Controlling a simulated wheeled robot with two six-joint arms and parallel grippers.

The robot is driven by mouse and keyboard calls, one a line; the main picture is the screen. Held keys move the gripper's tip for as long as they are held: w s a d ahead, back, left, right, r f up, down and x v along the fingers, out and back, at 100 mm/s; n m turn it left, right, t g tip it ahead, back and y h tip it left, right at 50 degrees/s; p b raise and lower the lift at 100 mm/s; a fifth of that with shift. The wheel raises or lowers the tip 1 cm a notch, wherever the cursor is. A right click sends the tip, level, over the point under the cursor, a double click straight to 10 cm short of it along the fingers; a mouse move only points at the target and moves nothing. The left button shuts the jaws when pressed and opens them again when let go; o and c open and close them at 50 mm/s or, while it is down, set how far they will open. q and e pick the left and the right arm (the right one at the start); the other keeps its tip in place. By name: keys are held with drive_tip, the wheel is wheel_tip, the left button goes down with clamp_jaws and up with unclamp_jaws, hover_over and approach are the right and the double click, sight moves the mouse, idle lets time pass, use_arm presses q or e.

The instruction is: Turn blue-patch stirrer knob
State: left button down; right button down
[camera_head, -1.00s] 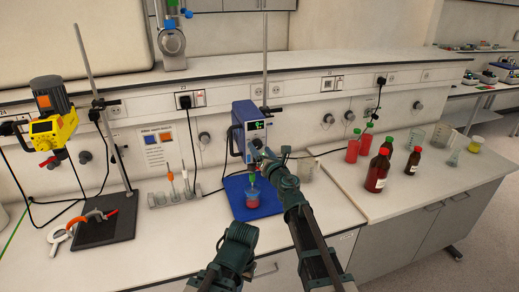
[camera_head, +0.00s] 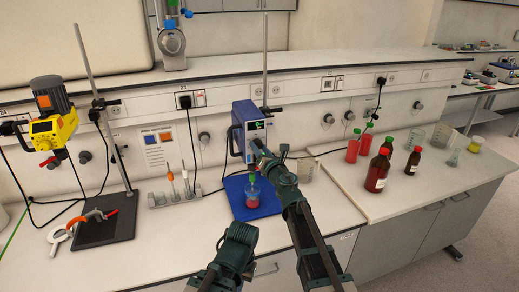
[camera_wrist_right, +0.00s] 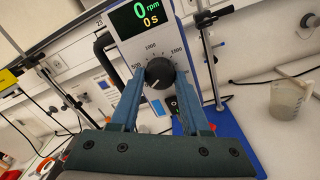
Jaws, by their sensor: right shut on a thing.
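The stirrer (camera_head: 240,119) is a white and blue box on a rod, above a blue base plate (camera_head: 267,204). In the wrist view its face carries a dark display (camera_wrist_right: 144,15) reading 0 rpm and 0 s. Below is a black round knob (camera_wrist_right: 159,74) with a dial scale and a white pointer mark. A blue patch (camera_wrist_right: 157,107) shows lower on the face. My right gripper (camera_wrist_right: 159,80) is shut on the knob, a finger on each side. In the head view the right gripper (camera_head: 262,154) hides the knob.
A beaker with red liquid (camera_head: 253,198) stands on the blue plate. A tube rack (camera_head: 175,197) and a yellow stirrer (camera_head: 50,130) are to the left. The front right bench is clear.

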drive_tip(key=shift+m, duration=0.3)
drive_tip(key=m, duration=0.8)
drive_tip(key=shift+m+b, duration=0.3)
drive_tip(key=shift+b, duration=0.05)
drive_tip(key=m, duration=0.4)
drive_tip(key=shift+a+t, duration=0.1)
drive_tip(key=shift+t, duration=0.2)
drive_tip(key=shift+m+h, duration=0.3)
drive_tip(key=shift+m, duration=2.3)
drive_tip(key=shift+c, duration=1.9)
unclamp_jaws()
